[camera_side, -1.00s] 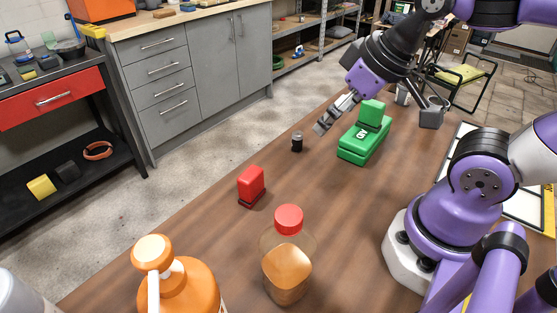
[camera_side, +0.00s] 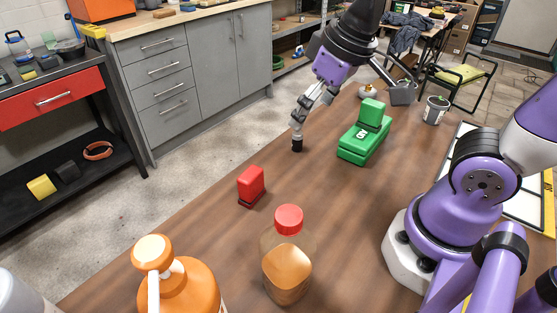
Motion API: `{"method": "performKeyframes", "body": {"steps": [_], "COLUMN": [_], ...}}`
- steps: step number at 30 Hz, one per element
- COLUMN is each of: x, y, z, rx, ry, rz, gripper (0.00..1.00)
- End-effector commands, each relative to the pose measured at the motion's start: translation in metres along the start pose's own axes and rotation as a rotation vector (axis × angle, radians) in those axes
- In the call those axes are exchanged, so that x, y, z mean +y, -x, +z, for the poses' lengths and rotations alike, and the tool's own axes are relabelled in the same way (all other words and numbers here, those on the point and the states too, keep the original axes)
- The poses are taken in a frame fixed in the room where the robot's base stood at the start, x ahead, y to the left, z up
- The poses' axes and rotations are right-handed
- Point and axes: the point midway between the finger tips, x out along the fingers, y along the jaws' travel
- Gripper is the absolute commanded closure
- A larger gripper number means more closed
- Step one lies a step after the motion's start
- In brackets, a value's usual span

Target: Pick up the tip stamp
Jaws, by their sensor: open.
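A small dark cylinder (camera_side: 297,146), which I take to be the tip stamp, stands upright on the brown wooden table (camera_side: 340,200) near its far left edge. My gripper (camera_side: 298,122) points down right above it, with the fingertips at or close to its top. The jaws are open and hold nothing. The fingers hide the top of the cylinder, and I cannot tell whether they touch it or reach around it.
A green block-shaped object (camera_side: 362,143) stands to the right of the cylinder. A red block with a dark base (camera_side: 251,184) stands nearer the camera. A red-capped bottle (camera_side: 287,265) and an orange pump bottle (camera_side: 185,290) stand in front. The table between is clear.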

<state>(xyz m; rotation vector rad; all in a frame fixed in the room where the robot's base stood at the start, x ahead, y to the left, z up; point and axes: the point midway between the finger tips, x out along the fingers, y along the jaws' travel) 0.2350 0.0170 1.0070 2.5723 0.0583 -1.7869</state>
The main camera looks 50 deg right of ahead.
Motion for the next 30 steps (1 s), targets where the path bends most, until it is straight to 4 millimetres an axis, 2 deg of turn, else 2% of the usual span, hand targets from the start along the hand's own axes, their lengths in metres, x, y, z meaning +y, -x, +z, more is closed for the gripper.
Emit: {"method": "performKeyframes", "body": {"steps": [3,6,12,17,24,30], "x": [-0.019,-0.035,-0.059,-0.066,-0.064,-0.061], "y": [-0.019,-0.040,-0.075,-0.091,-0.126,-0.144], "z": [-0.026,-0.042,-0.057,-0.056,-0.043,-0.037], "rx": [-0.122,-0.213,-0.331,-0.361,-0.361,-0.361], "ry": [0.031,0.052,0.081,0.089,0.088,0.086], "rz": [-0.013,-0.014,-0.005,-0.001,-0.001,-0.001], "gripper": [0.02,0.02,0.02,0.02,0.02,0.02]}}
